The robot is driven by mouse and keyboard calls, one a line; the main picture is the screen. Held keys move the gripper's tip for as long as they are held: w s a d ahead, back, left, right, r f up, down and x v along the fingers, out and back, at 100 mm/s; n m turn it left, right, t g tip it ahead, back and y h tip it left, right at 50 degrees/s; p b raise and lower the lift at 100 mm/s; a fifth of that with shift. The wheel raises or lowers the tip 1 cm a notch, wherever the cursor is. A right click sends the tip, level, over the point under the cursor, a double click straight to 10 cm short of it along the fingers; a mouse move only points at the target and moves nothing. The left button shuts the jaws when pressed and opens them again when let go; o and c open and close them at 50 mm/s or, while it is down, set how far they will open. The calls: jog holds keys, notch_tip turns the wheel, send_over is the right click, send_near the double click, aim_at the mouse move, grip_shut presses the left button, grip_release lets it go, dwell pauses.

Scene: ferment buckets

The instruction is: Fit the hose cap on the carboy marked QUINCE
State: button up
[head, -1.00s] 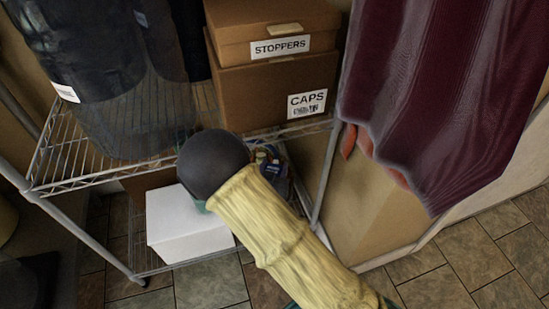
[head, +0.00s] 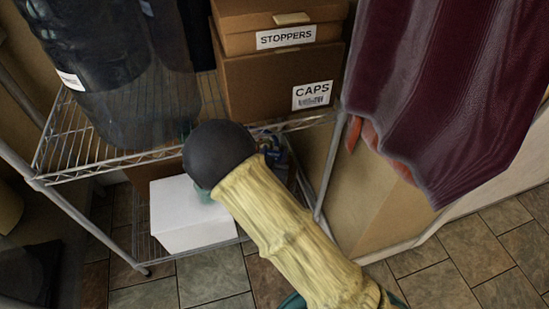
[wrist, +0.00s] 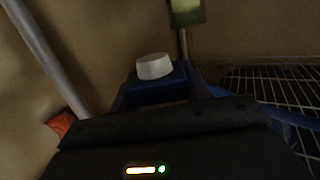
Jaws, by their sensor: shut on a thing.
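A large dark carboy (head: 125,110) stands on the upper wire shelf at the left of the head view, its top cut off by the frame. Its small white label (head: 70,79) is too small to read with certainty. In the wrist view my gripper (wrist: 156,78) has blue fingers, shut on a white round cap (wrist: 154,66). I cannot see a hose on the cap. The carboy does not clearly show in the wrist view.
Boxes labelled STOPPERS (head: 286,37) and CAPS (head: 312,96) are stacked right of the carboy on the wire shelf (head: 75,150). A white box (head: 190,222) sits below. A maroon cloth (head: 450,90) hangs at the right. Tiled floor (head: 470,250) is clear at the lower right.

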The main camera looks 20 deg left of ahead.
jog(key=shift+w+a+f+b, duration=0.15)
jog(key=shift+w+a, duration=0.7)
jog(key=shift+w, duration=0.55)
jog(key=shift+w+a+f+b, duration=0.1)
jog(key=shift+w+a+b, duration=0.1)
jog(key=shift+w+a, duration=0.9)
jog(key=shift+w+a+f+b, duration=0.15)
jog(key=shift+w+a, duration=0.45)
jog(key=shift+w, duration=1.05)
jog(key=shift+r, duration=0.1)
jog(key=shift+f, duration=0.65)
jog(key=shift+s+a, duration=0.1)
jog(key=shift+a, duration=0.05)
jog(key=shift+f, duration=0.15)
jog(key=shift+d, duration=0.2)
jog(key=shift+s+a, duration=0.1)
jog(key=shift+a, duration=0.05)
